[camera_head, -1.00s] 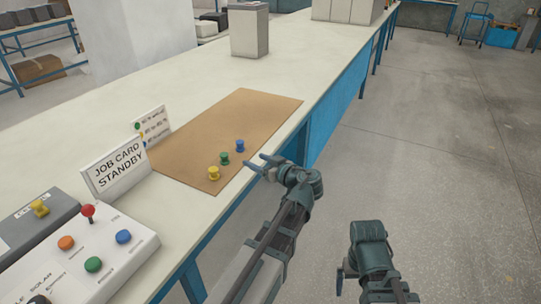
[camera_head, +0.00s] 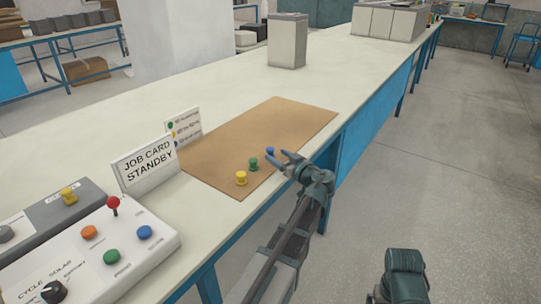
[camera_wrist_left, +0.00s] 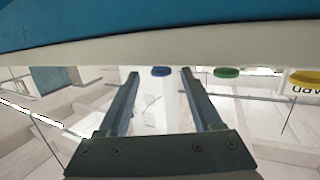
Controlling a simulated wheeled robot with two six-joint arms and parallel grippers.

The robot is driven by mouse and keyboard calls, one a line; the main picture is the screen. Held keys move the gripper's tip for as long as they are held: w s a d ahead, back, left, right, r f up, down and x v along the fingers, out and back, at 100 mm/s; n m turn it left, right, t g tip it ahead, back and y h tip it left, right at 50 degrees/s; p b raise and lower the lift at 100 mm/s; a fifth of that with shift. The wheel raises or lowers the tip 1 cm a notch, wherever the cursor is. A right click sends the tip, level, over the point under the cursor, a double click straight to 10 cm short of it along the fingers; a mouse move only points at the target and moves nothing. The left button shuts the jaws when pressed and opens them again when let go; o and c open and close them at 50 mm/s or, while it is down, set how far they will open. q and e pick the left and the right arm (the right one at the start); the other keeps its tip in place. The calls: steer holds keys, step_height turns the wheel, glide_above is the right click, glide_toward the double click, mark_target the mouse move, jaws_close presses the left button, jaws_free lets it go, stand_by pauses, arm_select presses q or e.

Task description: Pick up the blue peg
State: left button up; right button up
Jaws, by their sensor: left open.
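The blue peg (camera_head: 270,151) stands on the brown mat (camera_head: 262,122) near the bench's front edge, behind a green peg (camera_head: 254,163) and a yellow peg (camera_head: 241,177). My left gripper (camera_head: 278,159) is open and empty at the mat's right edge, its fingertips close to the blue peg and partly in front of it. In the left wrist view the blue peg (camera_wrist_left: 161,71) appears between the two spread fingertips (camera_wrist_left: 160,73); I cannot tell the remaining gap. My right arm shows at the bottom right of the head view, its fingers out of frame.
A job card sign (camera_head: 147,163) stands left of the mat, with a smaller card (camera_head: 184,130) behind it. A control panel (camera_head: 75,255) with buttons and a red-knobbed lever lies at the near left. A grey box (camera_head: 287,42) stands farther back. Most of the mat is clear.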

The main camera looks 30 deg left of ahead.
mark_target(272, 153)
arm_select(q)
steer(key=shift+b+x, duration=0.6)
steer(key=shift+x, duration=2.1)
steer(key=shift+s+f, duration=0.1)
steer(key=shift+f, duration=0.1)
jaws_close()
